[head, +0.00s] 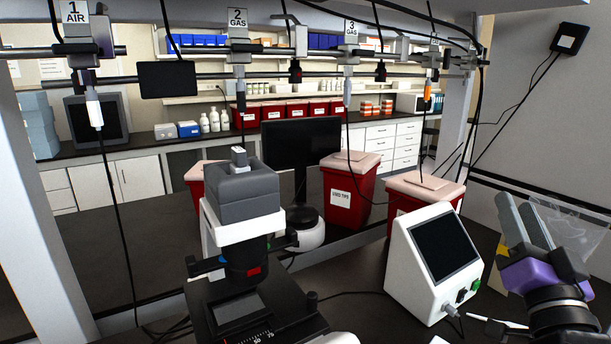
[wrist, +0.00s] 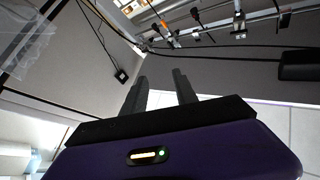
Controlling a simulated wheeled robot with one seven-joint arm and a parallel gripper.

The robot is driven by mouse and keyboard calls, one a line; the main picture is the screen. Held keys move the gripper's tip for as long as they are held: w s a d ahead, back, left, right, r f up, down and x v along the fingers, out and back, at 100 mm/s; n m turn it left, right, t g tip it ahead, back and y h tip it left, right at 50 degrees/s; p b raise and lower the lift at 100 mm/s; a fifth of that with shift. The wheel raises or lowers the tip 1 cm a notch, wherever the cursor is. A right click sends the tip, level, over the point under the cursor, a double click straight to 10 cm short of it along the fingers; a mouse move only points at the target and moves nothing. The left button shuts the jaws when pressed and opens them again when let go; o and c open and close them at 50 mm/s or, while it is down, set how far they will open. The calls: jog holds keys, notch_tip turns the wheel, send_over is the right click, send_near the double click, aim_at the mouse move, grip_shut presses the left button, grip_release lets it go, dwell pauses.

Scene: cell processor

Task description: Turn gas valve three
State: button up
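Gas valve three (head: 348,57) is on the pipe rail at the upper middle of the head view, under a white sign (head: 351,28) reading "3 GAS". It is small there, and its handle position is hard to tell. My gripper (head: 514,200), with a purple body and two grey fingers, is at the lower right of the head view, well below and right of the valve. In the wrist view my gripper (wrist: 160,76) has its fingers apart with nothing between them. Pipes with valves show at the upper right there, too small to tell which is valve three.
Valves one (head: 84,52) and two (head: 238,55) share the rail. Dark cables hang from it. Below are a microscope (head: 240,205), a white device with a screen (head: 435,262), a monitor (head: 300,145) and red bins (head: 345,195). A wall-mounted black box (head: 569,39) is at the upper right.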

jog(key=s+a+f+n+g+y, duration=0.1)
jog(key=s+a+f+n+y, duration=0.15)
jog(key=s+f, duration=0.6)
jog(key=s+a+f+n+y, duration=0.1)
jog(key=s+a+f+n, duration=0.3)
jog(key=s+f, duration=0.4)
jog(key=s+a+f+g, duration=0.2)
jog(key=s+f, duration=0.3)
jog(key=s, duration=0.3)
jog(key=s+a+f+g, duration=0.2)
jog(key=s+f, duration=0.3)
jog(key=s, duration=0.3)
jog(key=s+a+f+g+b, duration=0.1)
jog(key=s+a+f+g, duration=0.1)
jog(key=s+f, duration=0.3)
jog(key=s+y, duration=0.1)
jog(key=s, duration=0.2)
jog(key=shift+n+g, duration=0.3)
jog(key=shift+n, duration=0.05)
jog(key=shift+d+f, duration=0.1)
jog(key=shift+d, duration=0.05)
